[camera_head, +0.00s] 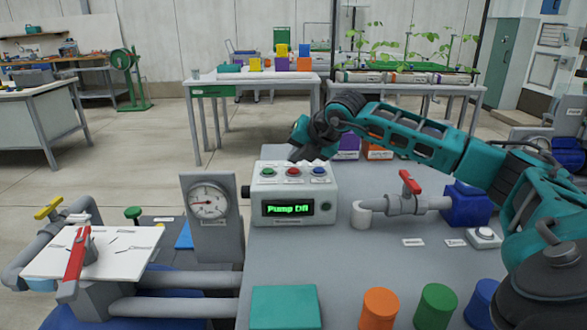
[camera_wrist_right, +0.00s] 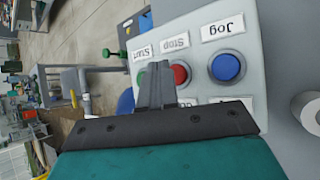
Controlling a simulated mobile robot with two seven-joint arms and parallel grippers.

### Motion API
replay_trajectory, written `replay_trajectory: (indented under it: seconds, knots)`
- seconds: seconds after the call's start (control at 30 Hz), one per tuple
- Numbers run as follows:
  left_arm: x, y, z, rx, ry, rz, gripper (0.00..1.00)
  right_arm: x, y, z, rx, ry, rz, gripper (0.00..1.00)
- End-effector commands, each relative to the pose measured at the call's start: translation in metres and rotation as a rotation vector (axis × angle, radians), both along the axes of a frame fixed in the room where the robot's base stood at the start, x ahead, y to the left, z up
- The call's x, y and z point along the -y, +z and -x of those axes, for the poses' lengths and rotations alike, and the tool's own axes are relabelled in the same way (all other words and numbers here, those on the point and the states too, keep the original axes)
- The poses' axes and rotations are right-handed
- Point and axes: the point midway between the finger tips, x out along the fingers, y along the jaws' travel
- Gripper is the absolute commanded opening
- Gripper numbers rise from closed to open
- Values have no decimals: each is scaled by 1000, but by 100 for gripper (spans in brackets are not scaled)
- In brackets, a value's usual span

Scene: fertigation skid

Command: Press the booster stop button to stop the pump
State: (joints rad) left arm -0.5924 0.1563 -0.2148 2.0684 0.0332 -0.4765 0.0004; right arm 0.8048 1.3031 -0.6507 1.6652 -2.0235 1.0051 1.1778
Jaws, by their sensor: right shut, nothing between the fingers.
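The booster control box (camera_head: 295,211) stands on the grey skid table, with its lit green display reading what looks like "Pump On". On its top are a green button (camera_head: 267,172), a red button (camera_head: 293,171) and a blue button (camera_head: 319,171). The right wrist view shows labels Start, Stop and Jog; the red Stop button (camera_wrist_right: 180,75) is beside the fingers and the green one is mostly hidden by them. My right gripper (camera_wrist_right: 156,75) is shut and empty, close over the buttons; contact cannot be told. It also shows in the head view (camera_head: 296,155). My left gripper is out of view.
A pressure gauge (camera_head: 208,199) stands left of the box. A red-handled valve (camera_head: 410,184) with pipe is to the right. A teal block (camera_head: 286,307) and orange (camera_head: 379,308) and green cylinders (camera_head: 436,306) are in front.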

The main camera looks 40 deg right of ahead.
Motion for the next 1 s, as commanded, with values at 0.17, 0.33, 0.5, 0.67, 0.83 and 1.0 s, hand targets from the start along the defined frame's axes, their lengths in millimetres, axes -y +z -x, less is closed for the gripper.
replay_trajectory:
  seconds: [0.17,0.33,0.5,0.67,0.83,1.0]
  knots:
    - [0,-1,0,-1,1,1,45,0,0,0,1,1,0,0]
    - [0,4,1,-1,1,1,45,0,7,0,1,0,0,0]
    - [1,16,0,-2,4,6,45,0,24,0,4,0,-1,0]
    - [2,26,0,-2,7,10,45,0,40,0,2,-1,1,0]
    - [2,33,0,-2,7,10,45,0,52,0,3,0,0,0]
    - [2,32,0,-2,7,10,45,0,50,0,1,0,0,0]
